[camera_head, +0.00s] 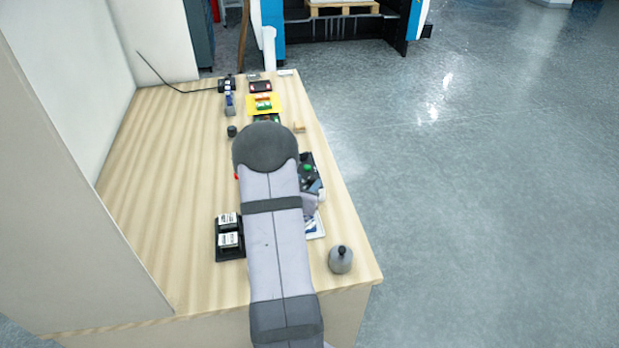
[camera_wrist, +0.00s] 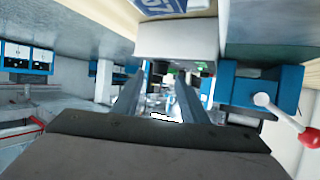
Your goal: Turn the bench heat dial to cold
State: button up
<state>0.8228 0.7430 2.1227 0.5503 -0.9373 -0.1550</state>
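I cannot clearly make out the bench heat dial in either view. A black unit with a green button (camera_head: 308,168) shows partly from behind my arm on the bench, and I cannot tell whether the dial is on it. My gripper (camera_wrist: 160,88) shows in the wrist view with its two fingers apart and nothing visibly held between them. In the head view my grey arm reaches along the bench and hides the gripper and part of the bench top. The dial's setting cannot be read.
The wooden bench (camera_head: 160,190) is clear on its left. A black tray with white blocks (camera_head: 228,240), a grey round object with a dark top (camera_head: 340,260) and a yellow mat (camera_head: 252,106) lie around my arm. A blue device (camera_wrist: 262,88) with a red-knobbed lever (camera_wrist: 309,137) is close right.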

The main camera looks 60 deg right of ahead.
aim_at(311, 178)
jog(key=shift+p+x, duration=0.45)
jog(key=shift+x, duration=1.15)
grip_shut()
